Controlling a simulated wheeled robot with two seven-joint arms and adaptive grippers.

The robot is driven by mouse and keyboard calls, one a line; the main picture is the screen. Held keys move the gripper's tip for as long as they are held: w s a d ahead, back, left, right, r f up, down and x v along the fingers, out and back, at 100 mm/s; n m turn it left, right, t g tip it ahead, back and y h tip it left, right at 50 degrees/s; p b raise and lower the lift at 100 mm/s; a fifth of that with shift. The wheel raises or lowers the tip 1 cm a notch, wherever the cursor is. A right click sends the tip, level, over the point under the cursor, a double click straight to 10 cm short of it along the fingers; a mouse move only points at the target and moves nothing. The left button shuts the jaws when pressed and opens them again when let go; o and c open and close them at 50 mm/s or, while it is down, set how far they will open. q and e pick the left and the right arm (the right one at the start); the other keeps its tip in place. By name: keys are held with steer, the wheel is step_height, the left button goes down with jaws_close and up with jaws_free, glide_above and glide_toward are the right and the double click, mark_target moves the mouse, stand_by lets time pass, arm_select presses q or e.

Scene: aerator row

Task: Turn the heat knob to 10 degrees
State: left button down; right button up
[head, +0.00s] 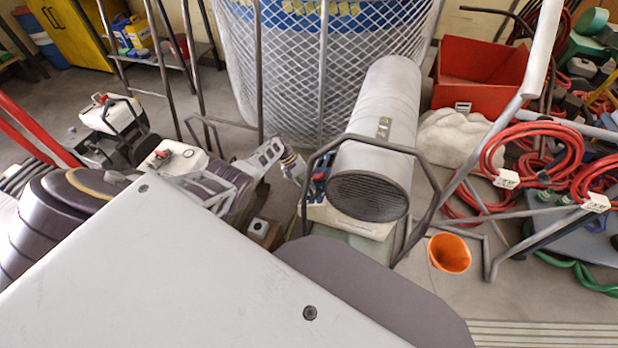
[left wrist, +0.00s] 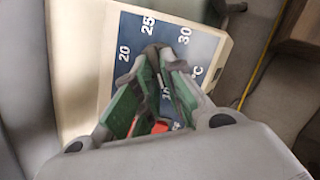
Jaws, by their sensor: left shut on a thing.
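The heater is a grey horizontal cylinder (head: 372,115) with a dark grille, in the middle of the head view. Its cream control box (head: 350,220) sits beneath it. In the left wrist view a blue-grey dial plate (left wrist: 128,28) carries 20, 25, 30 and °C; another number is partly covered. My left gripper (head: 298,172) reaches the box's left side; its green-padded fingers (left wrist: 167,60) are shut over the dial in the left wrist view. The heat knob is mostly hidden between them, so its setting cannot be read. A bit of red shows between the fingers. My right gripper is not in view.
A dark tubular frame (head: 428,180) surrounds the heater's front. A mesh-wrapped tank (head: 290,75) stands behind. An orange bucket (head: 449,253), a red bin (head: 480,75) and coiled red hoses (head: 535,140) lie to the right. A metal shelf stands at the back left.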

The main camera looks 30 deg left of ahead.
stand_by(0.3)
arm_select(q)
steer(key=c, duration=1.5)
jaws_free()
steer(key=shift+v, duration=6.05)
